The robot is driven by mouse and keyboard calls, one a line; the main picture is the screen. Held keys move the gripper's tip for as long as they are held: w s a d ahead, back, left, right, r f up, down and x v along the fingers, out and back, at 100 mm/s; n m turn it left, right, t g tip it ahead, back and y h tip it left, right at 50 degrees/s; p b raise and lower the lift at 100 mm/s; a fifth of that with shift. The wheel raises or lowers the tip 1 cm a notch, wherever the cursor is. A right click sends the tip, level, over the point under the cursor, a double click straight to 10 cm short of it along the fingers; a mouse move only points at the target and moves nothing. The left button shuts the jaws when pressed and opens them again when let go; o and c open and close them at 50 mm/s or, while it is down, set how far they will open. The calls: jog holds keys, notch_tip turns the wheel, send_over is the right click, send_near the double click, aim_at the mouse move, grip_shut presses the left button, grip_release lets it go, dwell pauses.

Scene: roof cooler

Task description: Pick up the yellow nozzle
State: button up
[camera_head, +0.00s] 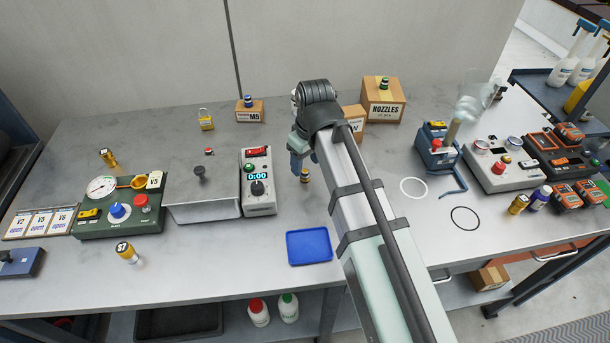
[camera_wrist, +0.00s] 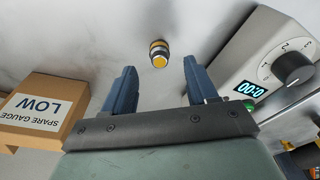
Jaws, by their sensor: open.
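The yellow nozzle (camera_wrist: 159,54) is a small dark piece with yellow bands. In the wrist view it lies beyond my fingertips, near the middle of the gap between them and apart from both. My gripper (camera_wrist: 160,75) is open and empty, with its two blue fingers spread. In the head view the small nozzle (camera_head: 305,175) shows on the grey bench, just right of and below my gripper (camera_head: 298,160). My arm hides part of the bench around it there.
The timer unit (camera_head: 259,187) stands left of the nozzle. A blue tray (camera_head: 309,247) lies nearer the front edge. Behind are the M5 box (camera_head: 250,116), the NOZZLES box (camera_head: 383,106) and the spare gauge box (camera_wrist: 43,107). Clear bench lies between the timer unit and tray.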

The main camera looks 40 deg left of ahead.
aim_at(305, 171)
jog(key=shift+a+f, duration=0.15)
jog(key=shift+f, duration=1)
jog(key=shift+a+f, duration=0.1)
jog(key=shift+f, duration=1)
grip_shut()
